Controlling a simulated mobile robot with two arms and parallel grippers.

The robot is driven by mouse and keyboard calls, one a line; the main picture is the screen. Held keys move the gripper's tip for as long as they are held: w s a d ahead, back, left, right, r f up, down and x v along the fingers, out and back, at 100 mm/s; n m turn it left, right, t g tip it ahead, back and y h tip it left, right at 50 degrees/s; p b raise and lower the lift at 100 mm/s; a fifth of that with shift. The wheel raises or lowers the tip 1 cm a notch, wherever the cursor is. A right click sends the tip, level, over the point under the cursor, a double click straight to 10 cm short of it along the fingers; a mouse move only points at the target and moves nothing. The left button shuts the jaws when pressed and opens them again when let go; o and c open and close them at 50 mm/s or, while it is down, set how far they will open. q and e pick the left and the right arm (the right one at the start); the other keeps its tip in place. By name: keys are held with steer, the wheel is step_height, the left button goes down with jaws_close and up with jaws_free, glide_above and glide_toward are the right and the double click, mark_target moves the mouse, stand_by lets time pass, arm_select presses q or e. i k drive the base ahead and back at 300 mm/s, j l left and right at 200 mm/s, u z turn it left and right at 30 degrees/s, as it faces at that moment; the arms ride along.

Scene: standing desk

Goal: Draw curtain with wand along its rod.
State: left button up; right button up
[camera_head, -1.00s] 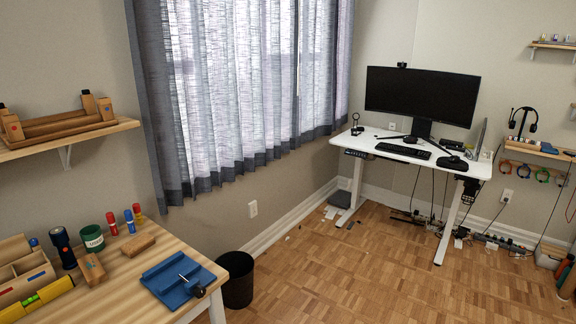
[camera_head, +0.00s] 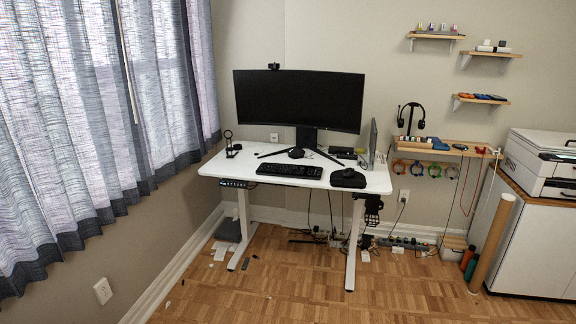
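The curtain (camera_head: 88,120) hangs on the left side of the view. It is a sheer, pale grey-blue fabric with a darker blue-grey hem and side borders, and light comes through it. A thin pale vertical strip (camera_head: 131,85), possibly the wand or a gap between panels, shows within the curtain; I cannot tell which. The rod is above the top of the picture and hidden. Neither of my grippers is in view.
A white standing desk (camera_head: 213,167) with a monitor (camera_head: 300,100) stands ahead in the corner. A printer (camera_head: 540,160) sits on a white cabinet (camera_head: 525,245) at right, beside a cardboard tube (camera_head: 492,245). Wood floor (camera_head: 300,295) in front is mostly clear.

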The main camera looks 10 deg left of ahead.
mark_target(103, 22)
steer(key=i+u, duration=0.8)
steer(key=i, duration=0.15)
steer(key=i+l+u, duration=0.35)
steer(key=i+j, duration=0.1)
